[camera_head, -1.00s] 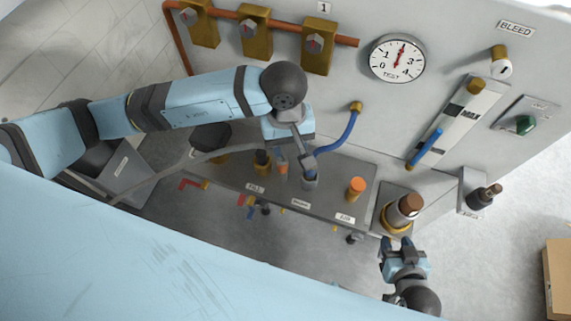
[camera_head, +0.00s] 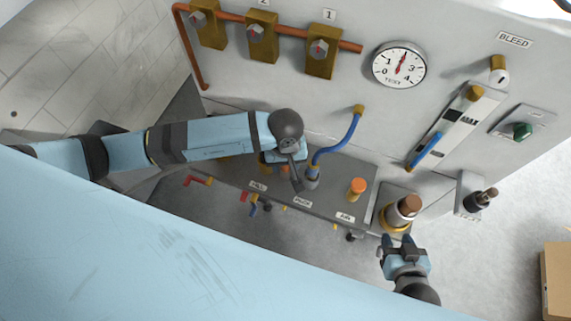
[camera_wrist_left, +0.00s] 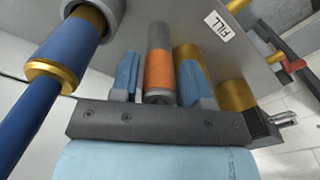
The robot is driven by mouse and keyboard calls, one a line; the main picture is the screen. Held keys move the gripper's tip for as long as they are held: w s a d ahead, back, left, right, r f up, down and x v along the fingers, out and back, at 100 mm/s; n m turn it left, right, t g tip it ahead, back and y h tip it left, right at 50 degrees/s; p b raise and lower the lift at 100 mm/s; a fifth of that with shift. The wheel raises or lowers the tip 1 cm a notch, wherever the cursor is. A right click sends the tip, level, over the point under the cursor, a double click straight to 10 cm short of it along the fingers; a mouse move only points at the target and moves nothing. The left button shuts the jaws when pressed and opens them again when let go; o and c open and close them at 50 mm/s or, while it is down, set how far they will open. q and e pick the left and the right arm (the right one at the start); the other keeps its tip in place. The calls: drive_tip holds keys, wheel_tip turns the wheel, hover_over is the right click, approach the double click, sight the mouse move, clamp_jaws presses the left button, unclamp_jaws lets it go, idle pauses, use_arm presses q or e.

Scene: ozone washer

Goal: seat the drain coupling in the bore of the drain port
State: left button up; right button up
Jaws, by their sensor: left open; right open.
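A grey cylinder with an orange band (camera_wrist_left: 158,70) shows in the left wrist view; I cannot tell whether it is the drain coupling. My left gripper (camera_wrist_left: 157,78) is open, its blue fingers on either side of this cylinder with gaps visible. In the head view my left gripper (camera_head: 283,155) hangs over the bench and hides most of what is under it. My right gripper (camera_head: 397,243) is open and empty, just in front of a brown-topped cylinder (camera_head: 408,205) standing in a gold ring (camera_head: 396,220). No label reading drain is legible, so the drain port is not certain.
A blue hose (camera_head: 336,148) runs from the wall to the bench beside my left gripper. An orange-topped fitting (camera_head: 357,187) stands by the AIR label. A gold cylinder (camera_wrist_left: 234,95) is right of the left fingers. A dark-topped fitting (camera_head: 481,200) and cardboard box (camera_head: 557,280) are at right.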

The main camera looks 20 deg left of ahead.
use_arm(q)
drive_tip(key=shift+f, duration=0.7)
clamp_jaws()
wheel_tip(320, 180, up, 20)
drive_tip(key=b, duration=0.2)
